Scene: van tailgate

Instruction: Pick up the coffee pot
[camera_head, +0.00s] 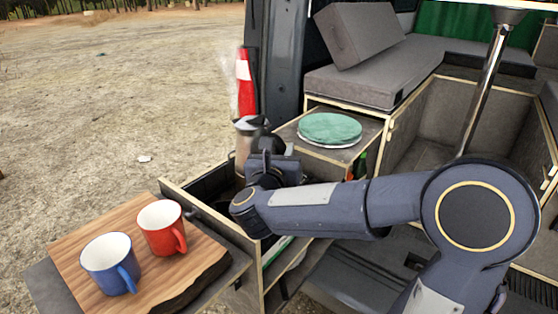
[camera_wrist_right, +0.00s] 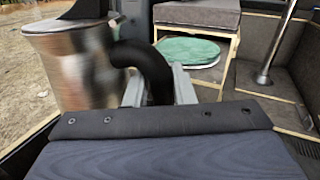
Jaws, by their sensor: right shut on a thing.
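The coffee pot (camera_head: 243,145) is a metal pot with a black lid and handle. In the head view it stands upright behind my right gripper, partly hidden by it. In the right wrist view the shiny coffee pot (camera_wrist_right: 75,70) fills the left side, and its curved black handle (camera_wrist_right: 150,68) runs down between the fingers. My right gripper (camera_head: 272,165) is shut on that handle; in the wrist view its fingers (camera_wrist_right: 158,88) flank the handle. The pot's bottom is hidden, so I cannot tell whether it rests on anything. My left gripper is not in view.
A red mug (camera_head: 160,226) and a blue mug (camera_head: 106,262) stand on a wooden board (camera_head: 75,245) at the front left. A round green-topped item (camera_head: 330,127) lies on the cabinet behind. An open drawer (camera_head: 192,190) is under the gripper. A metal pole (camera_head: 485,85) stands at right.

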